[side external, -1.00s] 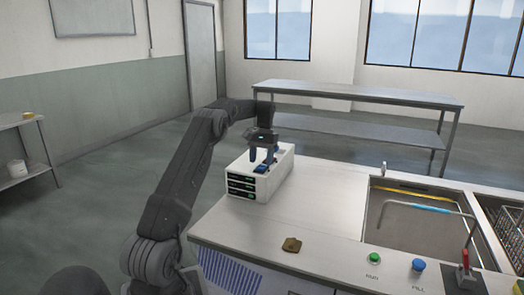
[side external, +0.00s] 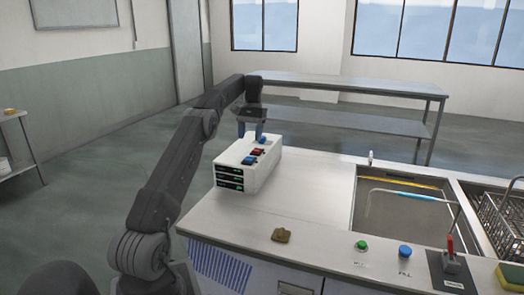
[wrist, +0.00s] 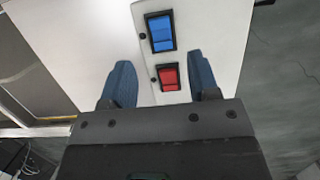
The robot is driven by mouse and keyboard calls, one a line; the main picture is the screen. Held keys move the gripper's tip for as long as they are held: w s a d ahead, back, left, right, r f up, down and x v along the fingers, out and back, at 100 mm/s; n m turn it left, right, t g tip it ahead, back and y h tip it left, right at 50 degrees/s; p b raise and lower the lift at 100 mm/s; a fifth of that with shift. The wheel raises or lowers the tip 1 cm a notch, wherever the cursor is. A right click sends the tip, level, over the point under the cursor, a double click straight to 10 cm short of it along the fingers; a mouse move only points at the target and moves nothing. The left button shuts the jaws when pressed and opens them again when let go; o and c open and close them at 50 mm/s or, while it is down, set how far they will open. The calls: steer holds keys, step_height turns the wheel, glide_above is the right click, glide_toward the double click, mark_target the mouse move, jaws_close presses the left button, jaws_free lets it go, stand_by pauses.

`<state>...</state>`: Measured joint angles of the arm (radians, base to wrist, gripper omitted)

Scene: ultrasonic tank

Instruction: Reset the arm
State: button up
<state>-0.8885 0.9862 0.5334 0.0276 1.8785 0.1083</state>
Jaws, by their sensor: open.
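My gripper (side external: 252,134) is open and empty above the white control box (side external: 247,177). A gap shows between its blue fingertips and the box top. A blue switch (side external: 249,160) and a red switch (side external: 258,151) sit on the box top. In the wrist view, my two blue fingers (wrist: 160,66) stand apart, one on each side of the red switch (wrist: 169,77). The blue switch (wrist: 161,32) lies farther up that picture. The housing of my gripper hides the lower part of the wrist view.
The counter (side external: 312,195) is clear right of the box. A brown lump (side external: 281,235) lies near its front edge. At right are a sink-like tank (side external: 357,215), a green button (side external: 361,245), a blue button (side external: 405,251), a red-handled lever (side external: 450,245) and a wire basket (side external: 503,220).

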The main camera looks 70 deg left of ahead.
steer(key=w+d+r+m+t+y, duration=0.15)
steer(key=d+r, duration=0.45)
steer(key=d, duration=0.6)
steer(key=d+r+m+t+y, duration=0.1)
steer(key=d+r+m+t, duration=0.15)
steer(key=d+r, duration=0.65)
steer(key=s+d+f+m+t, duration=0.15)
steer(key=s+d, duration=0.25)
steer(key=d, duration=0.4)
steer(key=s+d+f+m, duration=0.1)
steer(key=s+d+f, duration=0.1)
steer(key=s+d, duration=0.5)
steer(key=s+d+f+m+t, duration=0.2)
steer(key=s+d+f, duration=0.5)
steer(key=s+d, duration=0.1)
steer(key=shift+s+d, duration=0.3)
steer(key=shift+d, duration=0.4)
steer(key=shift+f+m, duration=0.1)
steer(key=shift+m, duration=0.15)
